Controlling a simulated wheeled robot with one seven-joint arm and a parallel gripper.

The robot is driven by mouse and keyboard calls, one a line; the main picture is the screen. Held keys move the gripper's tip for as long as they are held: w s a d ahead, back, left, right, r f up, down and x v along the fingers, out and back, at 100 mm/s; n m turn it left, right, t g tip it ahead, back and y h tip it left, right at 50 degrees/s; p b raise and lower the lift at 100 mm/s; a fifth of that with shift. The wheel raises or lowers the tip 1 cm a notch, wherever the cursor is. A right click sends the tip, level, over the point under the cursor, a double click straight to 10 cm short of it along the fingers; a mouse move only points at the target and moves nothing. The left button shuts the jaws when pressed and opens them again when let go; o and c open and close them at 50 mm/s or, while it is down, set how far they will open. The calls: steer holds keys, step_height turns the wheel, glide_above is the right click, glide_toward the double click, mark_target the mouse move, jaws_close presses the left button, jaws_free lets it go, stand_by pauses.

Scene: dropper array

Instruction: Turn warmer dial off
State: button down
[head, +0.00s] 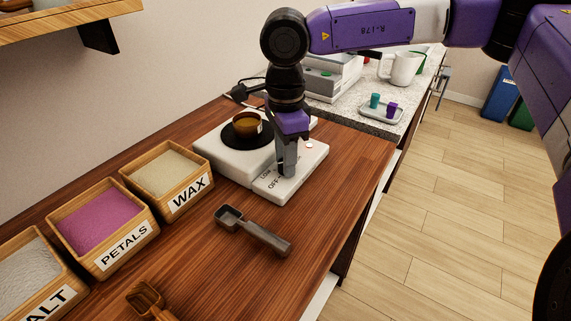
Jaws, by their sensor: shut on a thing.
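The white warmer (208,140) stands on the wooden counter, with a small amber cup (246,124) on its round black plate. Its sloped front panel (300,180) carries printed labels, one reading "OFF", and a small red light (309,145). My gripper (287,172) points down over this panel and is shut on the warmer dial, which its fingers largely hide. The dial's exact setting cannot be told.
A dark scoop (252,231) lies on the counter in front of the warmer. Bins of wax (203,190), petals (150,232) and a white material stand at left. A mug (401,69) and a small tray (378,118) are behind. Bare counter lies right of the scoop.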

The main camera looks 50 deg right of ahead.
steer(key=n+b, duration=0.1)
steer(key=n, duration=0.2)
steer(key=shift+n, duration=0.3)
steer(key=shift+n+b, duration=0.5)
steer(key=shift+n, duration=1.2)
steer(key=c, duration=1.1)
jaws_free()
steer(key=shift+o, duration=0.2)
steer(key=shift+r, duration=0.15)
step_height(320, 180, up, 8)
steer(key=shift+f+p, duration=0.2)
steer(key=shift+p, duration=0.1)
steer(key=shift+s, duration=0.1)
